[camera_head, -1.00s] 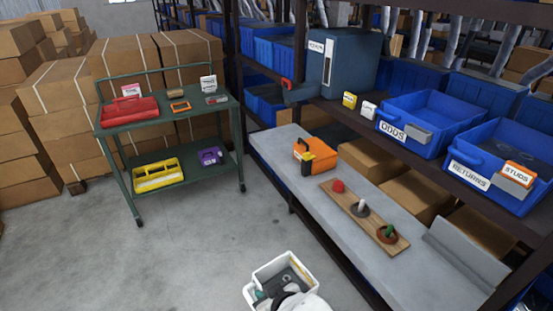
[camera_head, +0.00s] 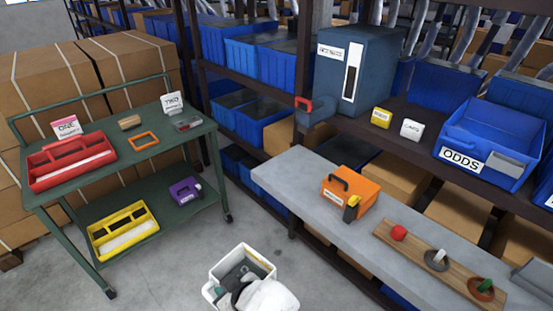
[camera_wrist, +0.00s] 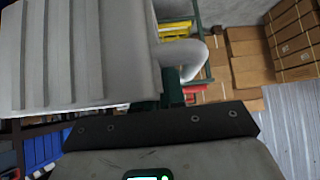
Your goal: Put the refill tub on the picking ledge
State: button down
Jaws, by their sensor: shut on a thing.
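A white open tub (camera_head: 216,285), which I take as the refill tub, is at the bottom of the head view with grey contents inside. My gripper (camera_head: 245,287) is shut on it at the near side; the white wrist hides part of the tub and the fingertips. In the wrist view, a pale ribbed wall (camera_wrist: 75,55), apparently the tub's, fills the upper left, with the black gripper mount (camera_wrist: 160,127) below it. The tub is held above the floor, left of the grey ledge (camera_head: 290,180), which I take as the picking ledge, and apart from it.
On the ledge are an orange box (camera_head: 362,190) and a wooden board (camera_head: 415,252) with several small items; its far left end is bare. A green cart (camera_head: 60,195) with red and yellow trays stands left.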

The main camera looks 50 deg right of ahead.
aim_at(296, 172)
jog(key=i+j+z, duration=0.2)
jog(key=i, duration=0.45)
jog(key=i+z, duration=0.15)
jog(key=i, duration=0.5)
